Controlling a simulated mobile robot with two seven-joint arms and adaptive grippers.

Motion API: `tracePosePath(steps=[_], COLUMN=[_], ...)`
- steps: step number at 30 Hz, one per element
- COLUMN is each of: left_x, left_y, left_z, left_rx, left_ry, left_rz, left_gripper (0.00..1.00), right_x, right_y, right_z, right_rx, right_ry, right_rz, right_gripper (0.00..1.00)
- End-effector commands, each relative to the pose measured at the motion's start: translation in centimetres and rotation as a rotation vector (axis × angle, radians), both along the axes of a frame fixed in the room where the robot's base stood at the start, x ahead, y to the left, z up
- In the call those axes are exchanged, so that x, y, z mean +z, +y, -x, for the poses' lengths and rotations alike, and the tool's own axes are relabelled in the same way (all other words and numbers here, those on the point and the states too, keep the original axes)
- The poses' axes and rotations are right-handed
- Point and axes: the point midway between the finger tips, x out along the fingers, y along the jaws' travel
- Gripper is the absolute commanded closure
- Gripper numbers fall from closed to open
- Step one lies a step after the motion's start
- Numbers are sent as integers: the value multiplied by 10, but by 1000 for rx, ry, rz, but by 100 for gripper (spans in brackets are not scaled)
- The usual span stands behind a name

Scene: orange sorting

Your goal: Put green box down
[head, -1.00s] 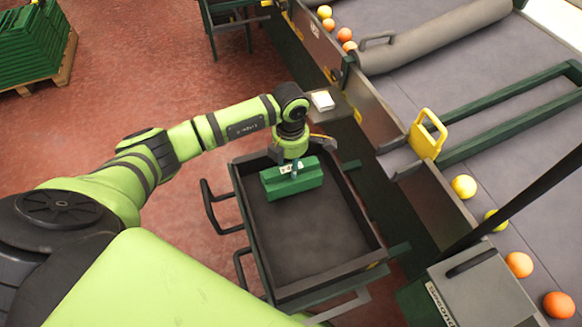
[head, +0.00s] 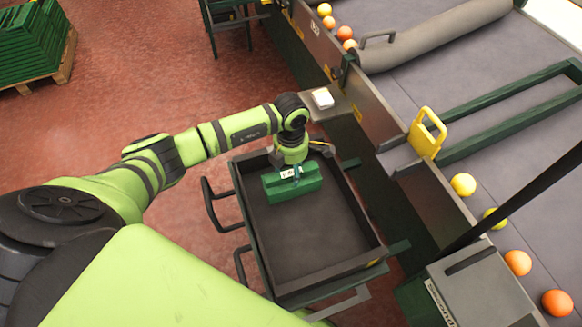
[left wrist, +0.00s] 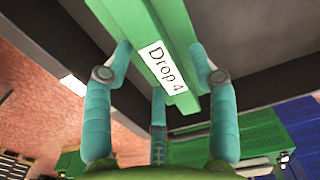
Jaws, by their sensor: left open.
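The green box (head: 312,184) lies at the far end of a dark tray cart (head: 335,271), inside its walls. It looks set down on the tray floor, though its underside is hidden. In the left wrist view the green box (left wrist: 146,22) carries a white label reading "Drop 4". My left gripper (head: 297,172) is right over the box. In the left wrist view its teal fingers (left wrist: 163,62) are spread open, on both sides of the box's raised part; I cannot tell whether they touch it. My right gripper is out of view.
A conveyor (head: 425,75) with a yellow handle (head: 427,134) and several oranges runs along the right. A small white object (head: 322,98) sits on a ledge behind the cart. Green crates (head: 33,45) stand on a pallet at far left. The tray's near part is clear.

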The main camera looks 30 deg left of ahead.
Motion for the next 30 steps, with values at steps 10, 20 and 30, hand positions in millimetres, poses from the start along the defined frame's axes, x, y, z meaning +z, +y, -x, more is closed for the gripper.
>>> tracePosePath(steps=[10, 20, 30], left_x=[49, 110, 123], left_y=[1, 1, 1], left_z=[-2, -1, 0], left_rx=[-2, 0, 0], left_ry=[-6, -3, 2], left_rz=[-1, -2, -3], left_gripper=[42, 42, 42], right_x=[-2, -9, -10], right_y=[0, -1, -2], right_z=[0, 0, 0], right_rx=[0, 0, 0], right_ry=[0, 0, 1], right_rz=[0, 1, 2], right_gripper=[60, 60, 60])
